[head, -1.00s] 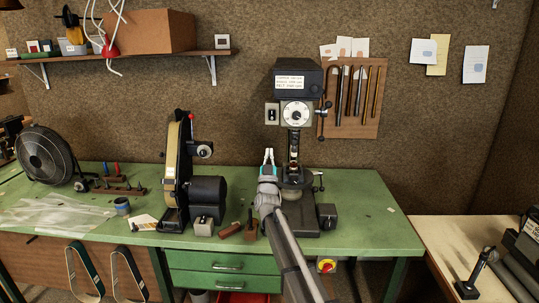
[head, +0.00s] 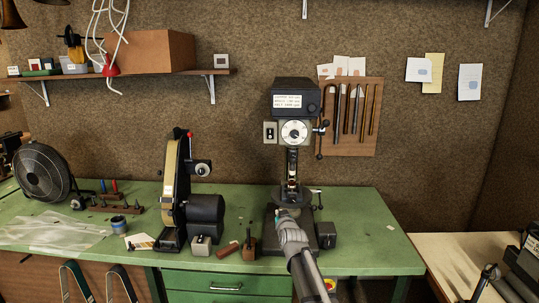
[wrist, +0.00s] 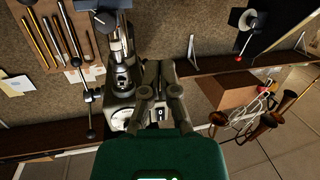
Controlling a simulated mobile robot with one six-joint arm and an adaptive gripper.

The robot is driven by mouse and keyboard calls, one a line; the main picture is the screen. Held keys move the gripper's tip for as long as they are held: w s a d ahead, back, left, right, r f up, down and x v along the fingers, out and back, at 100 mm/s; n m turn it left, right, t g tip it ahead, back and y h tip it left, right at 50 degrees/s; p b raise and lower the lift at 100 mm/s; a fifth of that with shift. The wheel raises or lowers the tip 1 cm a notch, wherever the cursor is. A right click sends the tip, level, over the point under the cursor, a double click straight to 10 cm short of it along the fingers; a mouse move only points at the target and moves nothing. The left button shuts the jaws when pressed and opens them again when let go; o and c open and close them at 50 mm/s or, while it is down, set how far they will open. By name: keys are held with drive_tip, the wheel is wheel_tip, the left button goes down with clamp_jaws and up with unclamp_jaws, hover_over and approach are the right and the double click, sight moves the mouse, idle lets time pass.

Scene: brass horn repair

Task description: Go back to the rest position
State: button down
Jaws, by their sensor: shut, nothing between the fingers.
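My gripper (wrist: 158,72) shows in the wrist view with its two fingers together and nothing between them. It points toward the wall and the drill press (wrist: 120,112), whose dial and switch box lie around and behind the fingers. The fingers look apart from the press, but the distance is hard to tell.
A belt grinder (head: 176,195) stands left of the drill press on the green bench (head: 370,225). A small block with pegs (head: 249,249) and a grey box (head: 200,246) sit near the front. A fan (head: 42,172) is far left. A wall shelf (head: 130,76) holds a brown box.

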drive_tip(key=s+d+f+m+g+h, duration=0.1)
drive_tip(key=s+d+f+g, duration=0.3)
drive_tip(key=s, duration=0.7)
drive_tip(key=s+d+f+m+g+h, duration=0.1)
drive_tip(key=s+d+f+g, duration=0.4)
drive_tip(key=s, duration=0.7)
drive_tip(key=s+d+f+g, duration=0.4)
drive_tip(key=s+f+g, duration=0.3)
drive_tip(key=s, duration=0.4)
drive_tip(key=shift+s+d+m+h, duration=0.15)
drive_tip(key=shift+d+m+h, duration=0.05)
drive_tip(key=shift+m+h, duration=0.2)
